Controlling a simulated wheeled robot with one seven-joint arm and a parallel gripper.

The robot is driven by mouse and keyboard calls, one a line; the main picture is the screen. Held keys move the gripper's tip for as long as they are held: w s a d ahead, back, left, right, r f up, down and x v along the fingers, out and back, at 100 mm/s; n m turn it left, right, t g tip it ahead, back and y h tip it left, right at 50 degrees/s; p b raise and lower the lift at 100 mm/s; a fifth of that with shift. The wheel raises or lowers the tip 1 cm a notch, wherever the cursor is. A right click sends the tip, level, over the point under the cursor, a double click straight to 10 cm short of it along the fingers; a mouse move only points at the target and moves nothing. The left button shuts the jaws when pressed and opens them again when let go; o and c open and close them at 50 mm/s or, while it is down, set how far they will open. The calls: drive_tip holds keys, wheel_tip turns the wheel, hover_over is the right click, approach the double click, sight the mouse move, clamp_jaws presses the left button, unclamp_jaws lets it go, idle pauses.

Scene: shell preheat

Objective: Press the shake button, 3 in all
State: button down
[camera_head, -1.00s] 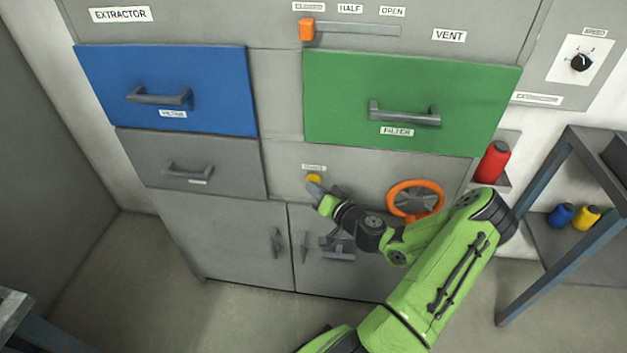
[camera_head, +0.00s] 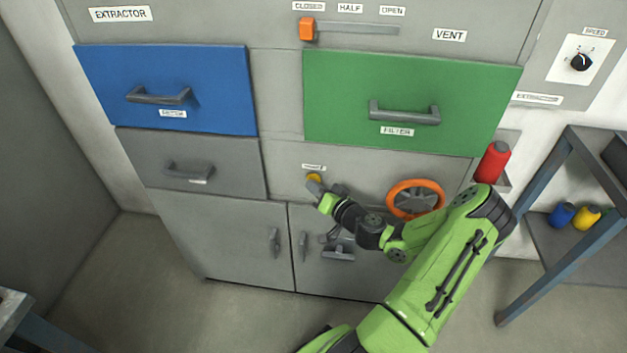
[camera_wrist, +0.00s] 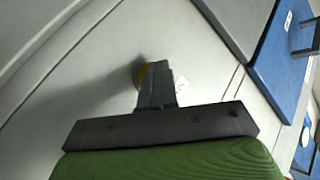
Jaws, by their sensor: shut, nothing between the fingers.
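The shake button is a small yellow round button (camera_head: 314,178) on the grey cabinet front, just under a small white label (camera_head: 313,167) too small to read surely. My gripper (camera_head: 317,187) is in front of the button and covers its lower part. In the wrist view my gripper (camera_wrist: 155,72) is shut with nothing in it, its fingertips over the yellow button (camera_wrist: 141,75), which shows only as a sliver at their left. I cannot tell whether the tips touch the button.
An orange handwheel (camera_head: 415,199) sits right of the button, close to my arm. A green drawer (camera_head: 410,80) with a handle is above, and a grey drawer (camera_head: 190,165) is to the left. A steel table (camera_head: 560,200) stands at the right.

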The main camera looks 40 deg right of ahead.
drive_tip(key=shift+s+a+b, duration=0.45)
drive_tip(key=shift+s+a, duration=0.05)
drive_tip(key=shift+a, duration=0.05)
drive_tip(key=shift+s+a+b, duration=0.8)
drive_tip(key=shift+a+b, duration=0.15)
drive_tip(key=shift+a, duration=0.05)
drive_tip(key=shift+s+a+b, duration=0.75)
drive_tip(key=shift+a+b, duration=0.2)
drive_tip(key=shift+a, duration=0.05)
